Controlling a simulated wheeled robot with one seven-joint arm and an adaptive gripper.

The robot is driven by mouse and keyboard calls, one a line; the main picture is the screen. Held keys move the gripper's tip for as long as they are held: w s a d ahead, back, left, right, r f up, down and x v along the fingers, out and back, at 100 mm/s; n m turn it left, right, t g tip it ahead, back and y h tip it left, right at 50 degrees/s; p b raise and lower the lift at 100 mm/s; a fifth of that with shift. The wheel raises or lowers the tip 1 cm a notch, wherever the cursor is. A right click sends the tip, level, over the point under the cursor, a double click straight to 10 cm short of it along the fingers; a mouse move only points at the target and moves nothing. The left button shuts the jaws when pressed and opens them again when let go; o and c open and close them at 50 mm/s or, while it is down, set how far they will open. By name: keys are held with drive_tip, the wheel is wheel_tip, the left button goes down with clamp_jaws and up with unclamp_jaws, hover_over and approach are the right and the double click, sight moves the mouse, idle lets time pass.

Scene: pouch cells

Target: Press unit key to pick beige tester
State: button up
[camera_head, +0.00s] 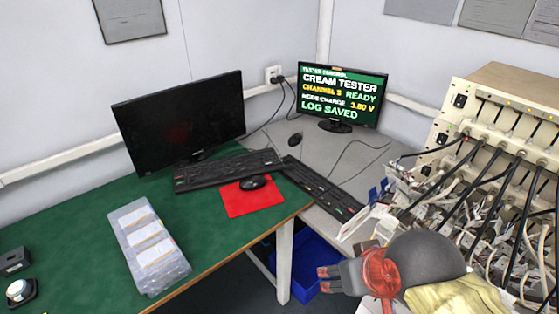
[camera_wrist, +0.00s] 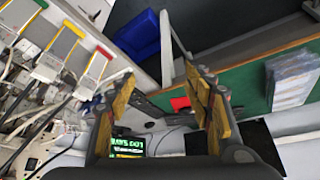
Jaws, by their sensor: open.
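The beige tester (camera_head: 515,88) stands at the right in the head view, its front full of cables and clips. The lit monitor (camera_head: 343,92) at the back reads "CREAM TESTER", "CHANNEL 5 READY", "3.80 V" and "LOG SAVED". One black keyboard (camera_head: 215,170) lies by the dark monitor, another (camera_head: 322,188) on the grey desk. No single unit key can be made out. My gripper (camera_head: 324,280) is in front of the tester, to its left, apart from both keyboards. In the wrist view my gripper (camera_wrist: 160,85) has its yellow-padded fingers spread, with nothing between them.
A dark monitor (camera_head: 180,118) stands on the green desk (camera_head: 70,235). A red mat (camera_head: 240,203) with a mouse (camera_head: 253,182) and a clear box (camera_head: 148,245) lie there too. A blue bin (camera_head: 303,262) is below. Coloured holders (camera_wrist: 60,50) stick out in the wrist view.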

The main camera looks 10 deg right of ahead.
drive_tip(key=c, duration=0.3)
